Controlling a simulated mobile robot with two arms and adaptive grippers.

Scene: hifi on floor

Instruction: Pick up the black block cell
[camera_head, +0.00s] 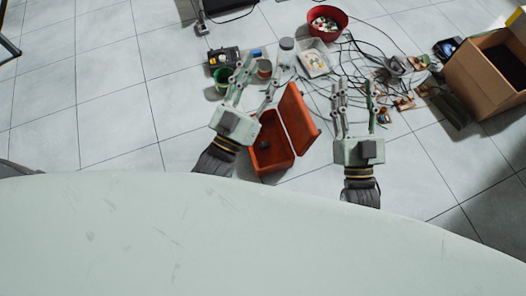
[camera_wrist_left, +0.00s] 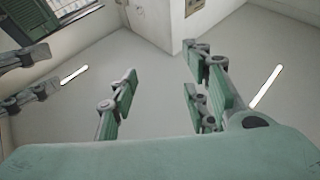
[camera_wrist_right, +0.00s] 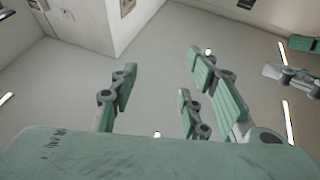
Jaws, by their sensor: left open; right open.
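In the head view a black blocky item (camera_head: 224,57) with yellow marks lies on the floor at upper left of centre. It may be the black block cell, but I cannot tell for sure at this size. My right gripper (camera_head: 356,88) is open and empty, further right near the cables. In the left wrist view the left fingers (camera_wrist_left: 155,90) are apart with nothing between them. In the right wrist view the right fingers (camera_wrist_right: 158,85) are apart too.
The orange case (camera_head: 270,154) stands open below my left gripper. A cardboard box (camera_head: 485,85) stands at right. The tiled floor at left is clear.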

